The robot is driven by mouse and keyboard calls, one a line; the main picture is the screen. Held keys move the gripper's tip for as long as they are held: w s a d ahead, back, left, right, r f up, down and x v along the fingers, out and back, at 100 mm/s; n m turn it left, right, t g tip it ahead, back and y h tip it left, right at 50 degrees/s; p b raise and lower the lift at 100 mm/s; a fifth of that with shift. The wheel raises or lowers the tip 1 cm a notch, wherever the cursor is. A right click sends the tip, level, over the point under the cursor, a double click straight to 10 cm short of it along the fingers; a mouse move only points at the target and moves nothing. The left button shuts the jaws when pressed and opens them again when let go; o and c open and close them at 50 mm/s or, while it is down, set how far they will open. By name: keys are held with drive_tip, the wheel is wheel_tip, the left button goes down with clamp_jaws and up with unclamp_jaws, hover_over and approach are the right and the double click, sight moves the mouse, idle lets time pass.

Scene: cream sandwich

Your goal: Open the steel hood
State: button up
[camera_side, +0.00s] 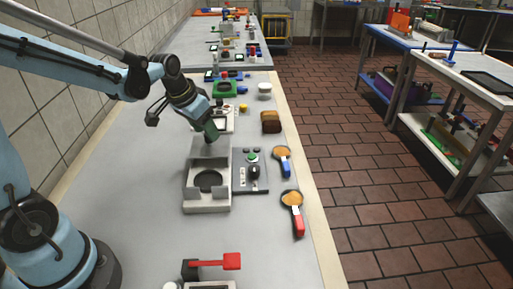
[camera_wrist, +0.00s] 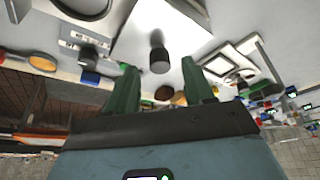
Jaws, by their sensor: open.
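The steel hood (camera_side: 210,150) is a pale metal plate at the back of a grey steel base (camera_side: 207,207) in the side view. It looks raised, and the dark round opening (camera_side: 208,181) in the base is uncovered. In the wrist view the hood (camera_wrist: 172,24) is a bright plate with a dark cylindrical knob (camera_wrist: 158,55). My gripper (camera_side: 211,134) is just above and behind the hood in the side view. In the wrist view its green fingers (camera_wrist: 159,65) are open, with the knob showing in the gap; I cannot tell whether they touch it.
A grey control box (camera_side: 249,170) with a black knob stands right of the base. Two orange-topped round tools (camera_side: 292,199) (camera_side: 283,155) lie near the counter's right edge. A brown block (camera_side: 270,122) and a white device (camera_side: 225,121) stand farther back. A red-handled device (camera_side: 231,261) is in front.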

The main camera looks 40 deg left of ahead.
drive_tip(key=v, duration=1)
drive_tip(key=shift+r, duration=0.35)
drive_tip(key=shift+s, duration=0.1)
drive_tip(key=s+d+f+t, duration=0.2)
drive_tip(key=s+d+f, duration=0.3)
drive_tip(key=d, duration=0.3)
drive_tip(key=shift+s+f+t, duration=0.3)
drive_tip(key=shift+s+f, duration=0.05)
drive_tip(key=shift+s, duration=0.45)
